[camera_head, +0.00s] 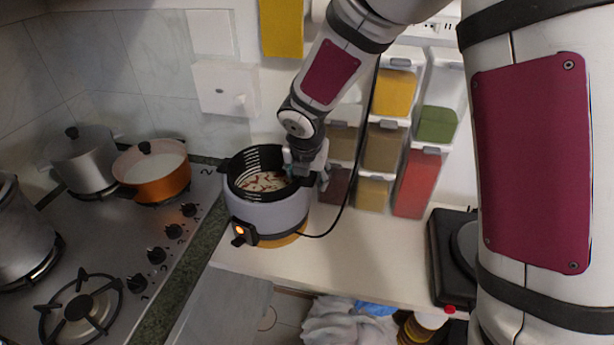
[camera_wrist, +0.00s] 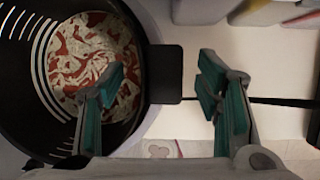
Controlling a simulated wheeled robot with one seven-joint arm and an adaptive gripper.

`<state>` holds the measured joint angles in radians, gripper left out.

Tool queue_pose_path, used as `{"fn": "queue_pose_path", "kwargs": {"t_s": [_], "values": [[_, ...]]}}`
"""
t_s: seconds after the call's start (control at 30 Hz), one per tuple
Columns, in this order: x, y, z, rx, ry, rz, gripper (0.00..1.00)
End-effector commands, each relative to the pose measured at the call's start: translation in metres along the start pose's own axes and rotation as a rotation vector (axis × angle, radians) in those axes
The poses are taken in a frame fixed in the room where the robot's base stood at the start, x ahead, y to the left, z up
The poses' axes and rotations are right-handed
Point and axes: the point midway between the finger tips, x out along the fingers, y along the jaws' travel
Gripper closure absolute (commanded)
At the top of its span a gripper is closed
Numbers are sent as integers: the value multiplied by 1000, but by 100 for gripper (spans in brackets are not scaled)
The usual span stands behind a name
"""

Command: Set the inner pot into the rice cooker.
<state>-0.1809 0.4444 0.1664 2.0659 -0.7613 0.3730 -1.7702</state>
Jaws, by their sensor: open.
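The rice cooker (camera_head: 268,215) is a rounded grey-lilac body with a black front fitting and a lit orange lamp, standing on the counter. The black inner pot (camera_head: 240,165) sits in its top opening, its slotted wall showing above the body. I cannot tell whether it is fully seated. Its floor shows a red and white pattern. In the wrist view the pot (camera_wrist: 22,100) fills the left side, with a black tab (camera_wrist: 165,75) on its right. My gripper (camera_wrist: 162,100) is open, one teal-padded finger over the pot's inside and the other outside. It is at the pot's right rim in the head view (camera_head: 306,176).
Spice dispensers (camera_head: 384,147) stand close behind and right of the cooker. A dark cable (camera_head: 345,205) runs from the cooker. The stove (camera_head: 112,255) with several pots is at left. The counter (camera_head: 350,260) in front is mostly clear. A black appliance (camera_head: 450,250) is at right.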

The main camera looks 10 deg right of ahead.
Motion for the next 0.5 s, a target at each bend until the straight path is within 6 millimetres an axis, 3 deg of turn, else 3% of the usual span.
{"fn": "queue_pose_path", "kwargs": {"t_s": [0.3,0.5], "values": [[-64,0,2,4,-6,3,41],[-96,0,2,3,-6,3,41]]}}
